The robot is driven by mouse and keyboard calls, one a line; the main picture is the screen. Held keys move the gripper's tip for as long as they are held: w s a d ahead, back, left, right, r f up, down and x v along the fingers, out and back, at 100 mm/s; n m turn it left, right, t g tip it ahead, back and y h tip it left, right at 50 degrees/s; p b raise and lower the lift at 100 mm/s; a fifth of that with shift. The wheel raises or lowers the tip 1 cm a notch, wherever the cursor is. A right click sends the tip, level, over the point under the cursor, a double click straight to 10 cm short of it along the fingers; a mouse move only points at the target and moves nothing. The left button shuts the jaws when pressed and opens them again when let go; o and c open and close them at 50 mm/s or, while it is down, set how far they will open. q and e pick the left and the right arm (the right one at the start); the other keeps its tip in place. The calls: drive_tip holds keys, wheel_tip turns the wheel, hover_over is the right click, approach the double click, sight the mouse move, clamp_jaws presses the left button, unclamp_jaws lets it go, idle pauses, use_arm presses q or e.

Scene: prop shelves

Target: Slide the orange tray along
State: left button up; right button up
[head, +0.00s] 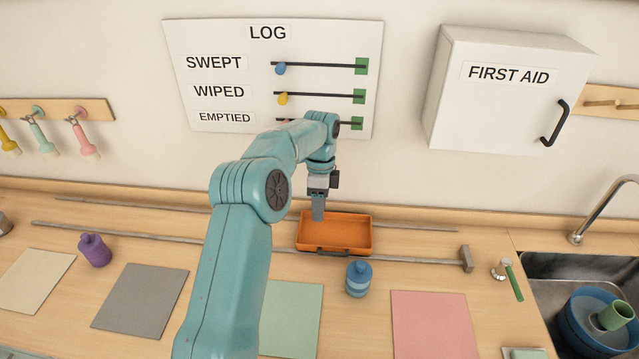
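The orange tray (360,219) sits on the wooden counter between two thin grey rails, with a dark handle on its near side. My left gripper (318,210) points down at the tray's back left part, its fingertips overlapping the tray in the picture. I cannot tell whether it touches the tray. Its fingers show edge-on as one grey block, so their opening is hidden. My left arm hides part of the rails left of the tray. My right gripper is out of view.
The near rail (130,232) ends at a grey block (466,258) on the right. A blue bottle (358,280) stands just in front of this rail, near the tray. A sink (545,266) lies at right.

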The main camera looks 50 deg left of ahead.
use_arm(q)
drive_tip(key=d+v, duration=0.1)
drive_tip(key=v, duration=0.5)
drive_tip(key=shift+a+r, duration=0.15)
drive_tip(key=shift+a, duration=0.35)
